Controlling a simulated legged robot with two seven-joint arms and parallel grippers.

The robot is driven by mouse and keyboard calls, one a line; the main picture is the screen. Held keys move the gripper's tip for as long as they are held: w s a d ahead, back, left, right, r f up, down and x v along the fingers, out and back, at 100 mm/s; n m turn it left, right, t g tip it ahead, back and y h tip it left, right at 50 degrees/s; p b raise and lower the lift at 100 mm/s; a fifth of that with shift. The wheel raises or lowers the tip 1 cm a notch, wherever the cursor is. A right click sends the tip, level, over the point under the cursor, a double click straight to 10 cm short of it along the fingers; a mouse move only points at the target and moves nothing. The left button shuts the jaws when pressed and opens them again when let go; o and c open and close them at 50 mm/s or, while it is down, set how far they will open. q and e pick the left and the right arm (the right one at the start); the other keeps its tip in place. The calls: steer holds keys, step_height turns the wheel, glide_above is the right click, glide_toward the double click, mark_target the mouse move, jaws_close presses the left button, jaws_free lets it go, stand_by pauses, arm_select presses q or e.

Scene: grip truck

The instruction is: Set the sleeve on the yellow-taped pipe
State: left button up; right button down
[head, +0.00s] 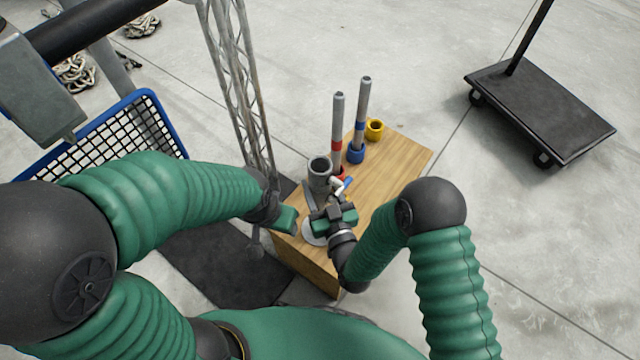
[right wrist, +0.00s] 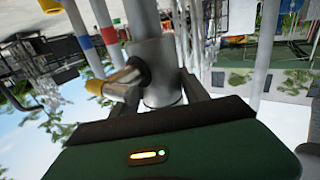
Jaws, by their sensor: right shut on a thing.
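A grey metal sleeve (head: 320,177) with a wide dark mouth stands roughly upright near the front left of the wooden block. My right gripper (head: 326,202) is shut on it; the sleeve also shows between the fingers in the right wrist view (right wrist: 155,62). There a grey pipe (right wrist: 143,18) lines up with the sleeve; I cannot tell whether it is inside. A short side piece with a yellow tip (right wrist: 94,87) shows beside the sleeve. No yellow tape on a pipe shows clearly. My left gripper (head: 288,220) is at the block's left edge, its fingers not clear.
A red-taped pipe (head: 338,118) and a blue-taped pipe (head: 363,103) stand upright behind the sleeve on the wooden block (head: 405,150). A yellow ring (head: 375,130) is at the back. A lattice post (head: 240,80) rises at left. A black trolley (head: 540,110) stands far right.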

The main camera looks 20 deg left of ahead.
arm_select(q)
steer(key=shift+f, duration=0.15)
arm_select(e)
steer(key=shift+f, duration=0.1)
steer(key=shift+c, duration=2.4)
jaws_free()
steer(key=shift+f, duration=0.15)
